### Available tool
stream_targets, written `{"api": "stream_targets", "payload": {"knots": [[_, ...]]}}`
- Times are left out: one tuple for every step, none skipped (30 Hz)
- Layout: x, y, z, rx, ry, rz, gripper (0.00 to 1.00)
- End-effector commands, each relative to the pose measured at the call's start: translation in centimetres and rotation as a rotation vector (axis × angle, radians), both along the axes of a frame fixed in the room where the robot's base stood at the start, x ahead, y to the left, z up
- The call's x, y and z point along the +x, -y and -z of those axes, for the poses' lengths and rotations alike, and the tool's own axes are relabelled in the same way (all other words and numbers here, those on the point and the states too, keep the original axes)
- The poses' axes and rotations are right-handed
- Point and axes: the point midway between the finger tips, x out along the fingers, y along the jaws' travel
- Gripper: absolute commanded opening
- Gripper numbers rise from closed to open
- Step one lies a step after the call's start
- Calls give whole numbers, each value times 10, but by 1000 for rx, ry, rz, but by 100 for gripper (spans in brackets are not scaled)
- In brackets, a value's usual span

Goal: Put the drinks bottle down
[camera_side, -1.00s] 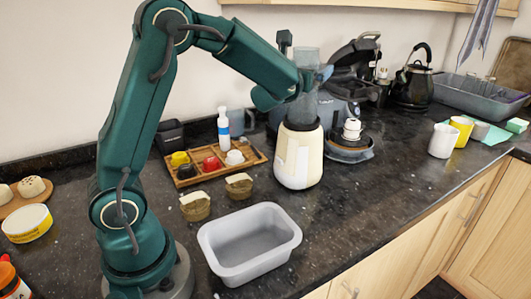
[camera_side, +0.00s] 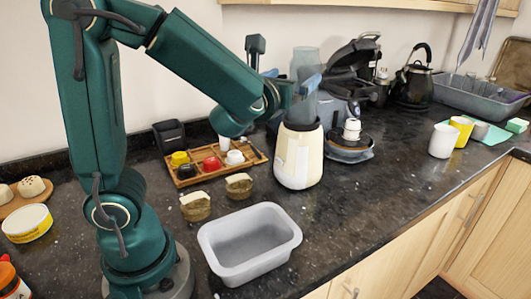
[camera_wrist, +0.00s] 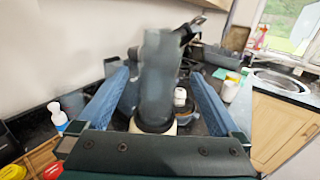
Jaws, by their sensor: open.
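The drinks bottle (camera_side: 303,62) is a tall, see-through grey-blue cylinder. It stands upright in the dark collar of a cream blender base (camera_side: 298,160) on the counter. In the wrist view the bottle (camera_wrist: 158,80) rises in the middle, with the collar round its lower end. My gripper (camera_side: 305,92) is at the bottle's height, partly covering it in the side view. Its blue fingers (camera_wrist: 160,74) are open, one on each side of the bottle, with a visible gap on both sides. How far they reach along the bottle is hard to tell.
A grey plastic tub (camera_side: 250,243) stands empty in front. Two small jars (camera_side: 238,186) and a wooden tray (camera_side: 255,157) with small cups are left of the base. A dark appliance (camera_side: 352,72) stands behind. The counter's front right is clear.

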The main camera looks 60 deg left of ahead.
Motion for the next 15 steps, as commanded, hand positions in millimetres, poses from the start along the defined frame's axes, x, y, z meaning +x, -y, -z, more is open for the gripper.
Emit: {"api": "stream_targets", "payload": {"knots": [[-4,3,0,-1,1,4,100],[-5,4,0,-1,1,3,100],[-7,5,0,-1,1,1,100],[-9,5,0,-3,1,-2,100],[-11,4,1,-11,1,-8,100],[-15,2,2,-34,6,-24,100],[-19,-2,4,-60,10,-41,100],[-24,-6,6,-94,16,-65,100],[-33,-12,11,-158,28,-108,100],[-41,-17,15,-216,40,-146,100],[-50,-23,20,-284,55,-189,100],[-64,-29,29,-385,79,-254,100],[-76,-32,36,-466,100,-306,100],[-87,-35,44,-551,124,-359,100],[-102,-35,54,-667,158,-430,100]]}}
